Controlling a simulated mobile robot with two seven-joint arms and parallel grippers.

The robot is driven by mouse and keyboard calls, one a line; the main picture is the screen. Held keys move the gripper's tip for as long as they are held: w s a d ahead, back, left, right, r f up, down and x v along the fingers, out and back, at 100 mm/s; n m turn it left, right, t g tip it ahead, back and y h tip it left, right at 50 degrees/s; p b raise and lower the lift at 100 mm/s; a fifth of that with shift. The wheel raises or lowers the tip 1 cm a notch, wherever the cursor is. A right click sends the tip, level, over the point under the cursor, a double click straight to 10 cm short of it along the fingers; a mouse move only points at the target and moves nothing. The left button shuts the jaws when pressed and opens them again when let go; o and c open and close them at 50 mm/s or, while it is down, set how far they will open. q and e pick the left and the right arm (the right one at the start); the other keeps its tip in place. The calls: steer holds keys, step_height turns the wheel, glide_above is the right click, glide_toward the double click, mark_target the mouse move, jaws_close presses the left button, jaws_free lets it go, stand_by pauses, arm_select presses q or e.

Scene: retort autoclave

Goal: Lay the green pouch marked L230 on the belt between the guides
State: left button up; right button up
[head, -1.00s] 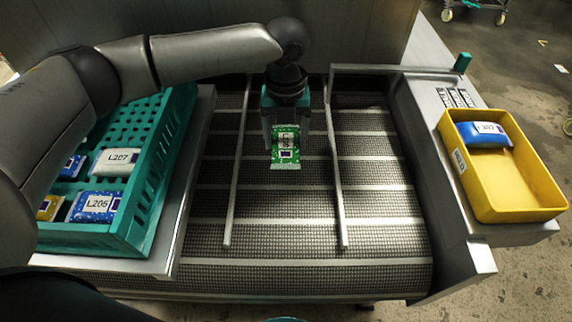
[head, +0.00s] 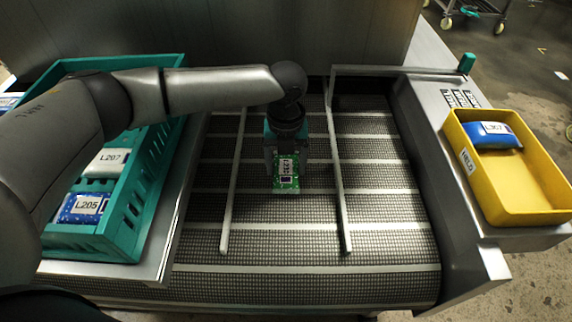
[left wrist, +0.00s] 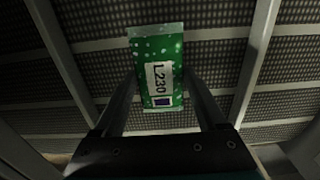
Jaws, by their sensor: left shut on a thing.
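The green pouch marked L230 (head: 286,180) is between the two metal guides, over the dark mesh belt (head: 290,235). My left gripper (head: 286,160) is shut on the pouch and points down at it. In the left wrist view the pouch (left wrist: 158,65) sits between the fingers, with its L230 label facing the camera. The left guide (head: 232,190) and the right guide (head: 338,180) stand clear of the pouch on both sides. I cannot tell whether the pouch touches the belt. My right gripper is not in view.
A teal crate (head: 135,205) at the left holds a white pouch L207 (head: 106,162) and a blue pouch L205 (head: 82,208). A yellow tray (head: 530,185) marked HELD at the right holds a blue pouch (head: 490,135). The belt in front of the pouch is clear.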

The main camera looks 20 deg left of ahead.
mark_target(286, 167)
arm_select(q)
steer(key=shift+f, duration=0.15)
steer(key=o, duration=1.4)
steer(key=shift+c, duration=0.2)
steer(key=shift+r, duration=0.55)
step_height(286, 167, up, 11)
steer(key=p, duration=0.5)
steer(key=shift+r, duration=0.15)
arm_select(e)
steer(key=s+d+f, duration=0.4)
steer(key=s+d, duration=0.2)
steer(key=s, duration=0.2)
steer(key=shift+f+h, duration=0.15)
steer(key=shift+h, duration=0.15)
